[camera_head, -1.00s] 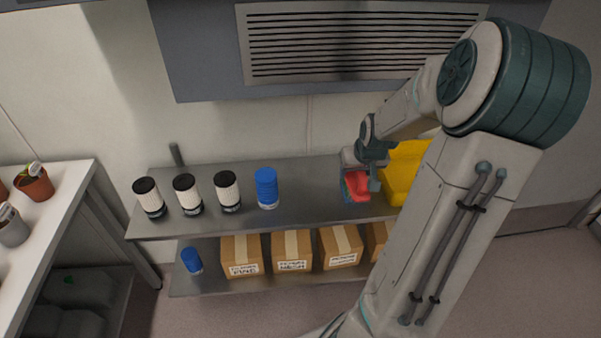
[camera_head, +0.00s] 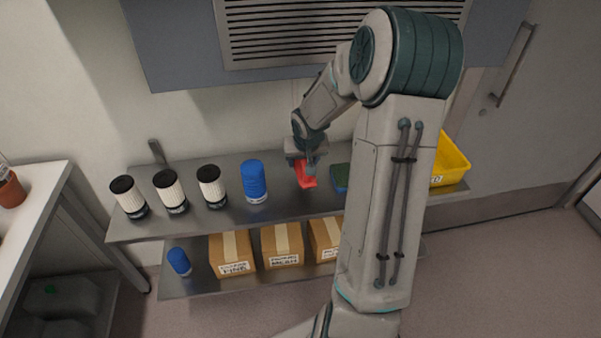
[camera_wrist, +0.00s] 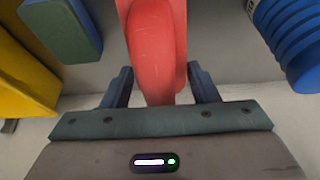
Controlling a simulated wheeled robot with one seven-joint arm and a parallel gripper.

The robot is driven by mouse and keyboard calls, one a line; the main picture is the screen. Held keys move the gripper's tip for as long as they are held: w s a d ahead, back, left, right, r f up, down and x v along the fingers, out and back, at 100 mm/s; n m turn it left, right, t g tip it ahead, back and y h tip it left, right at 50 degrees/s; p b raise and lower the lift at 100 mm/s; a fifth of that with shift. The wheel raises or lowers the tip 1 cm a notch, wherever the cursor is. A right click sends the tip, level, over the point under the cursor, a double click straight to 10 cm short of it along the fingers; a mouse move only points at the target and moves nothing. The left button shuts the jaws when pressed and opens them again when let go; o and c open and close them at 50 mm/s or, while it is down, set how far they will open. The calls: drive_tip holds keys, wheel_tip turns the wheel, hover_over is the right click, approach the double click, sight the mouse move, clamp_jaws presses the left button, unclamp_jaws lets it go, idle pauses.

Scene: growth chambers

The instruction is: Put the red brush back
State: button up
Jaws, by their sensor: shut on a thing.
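The red brush (camera_head: 306,175) is between the fingers of my gripper (camera_head: 308,166), over the upper metal shelf (camera_head: 225,216). In the wrist view the red brush (camera_wrist: 155,45) runs away from between the two dark fingers of my gripper (camera_wrist: 162,85), which are shut on it. I cannot tell whether the brush touches the shelf. It sits between the blue ribbed cylinder (camera_head: 254,181) on its left and a green and blue sponge-like block (camera_head: 340,178) on its right.
Several white cylinders with black caps (camera_head: 211,187) stand left on the upper shelf. A yellow bin (camera_head: 452,160) is at the right end, partly behind my arm. Cardboard boxes (camera_head: 282,246) and a small blue cylinder (camera_head: 179,261) stand on the lower shelf. A grey vented unit (camera_head: 185,50) hangs above.

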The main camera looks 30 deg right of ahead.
sight(300, 166)
drive_tip(key=shift+w+a+f, duration=0.35)
drive_tip(key=shift+w+a, duration=0.05)
wheel_tip(300, 166, down, 4)
drive_tip(key=shift+b, duration=0.5)
drive_tip(key=o, duration=0.9)
drive_tip(key=shift+r, duration=0.1)
drive_tip(key=p+v, duration=0.3)
drive_tip(key=v, duration=0.8)
drive_tip(key=shift+d, duration=0.15)
drive_tip(key=shift+s+r, duration=0.2)
drive_tip(key=shift+r, duration=0.3)
drive_tip(key=s+a+r+n, duration=0.1)
drive_tip(key=s+a+r, duration=0.2)
drive_tip(key=s+a, duration=0.2)
drive_tip(key=s+a+r+n+g+y, duration=0.1)
drive_tip(key=s+a+r, duration=0.2)
drive_tip(key=s, duration=0.6)
drive_tip(key=s+a+r+n, duration=0.1)
drive_tip(key=s+a+r, duration=0.3)
drive_tip(key=s+a, duration=0.2)
drive_tip(key=shift+s+a, duration=0.3)
drive_tip(key=shift+s, duration=0.25)
